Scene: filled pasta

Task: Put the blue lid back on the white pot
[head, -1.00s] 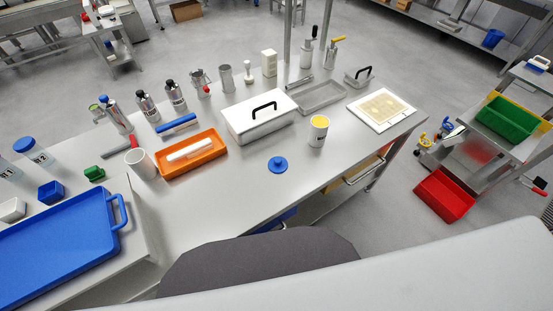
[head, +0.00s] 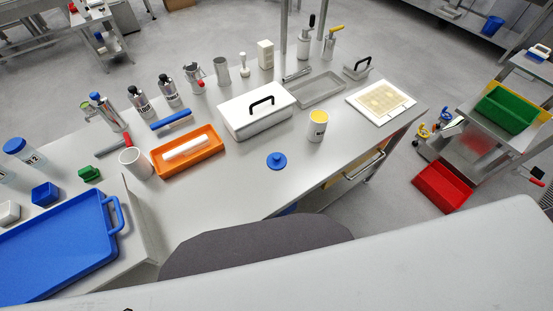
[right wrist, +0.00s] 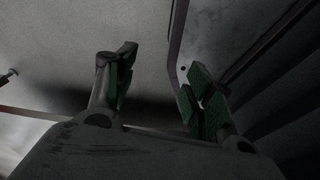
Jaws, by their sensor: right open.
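The blue lid (head: 277,162) lies on the steel table near its front edge in the head view, its small knob up. The white pot (head: 317,128) stands upright behind and to the right of the lid. It has no lid on and yellow shows in its top. The lid and pot are apart. My right gripper (right wrist: 163,85) shows only in the right wrist view, with its green-padded fingers spread and nothing between them. Neither gripper shows in the head view, and my left gripper is not seen.
On the table (head: 228,187), a white box with black handle (head: 257,112) stands behind the lid. An orange tray (head: 189,151) is left, a board (head: 381,102) right of the pot. Bare table surrounds the lid. A blue tray (head: 50,245) lies far left.

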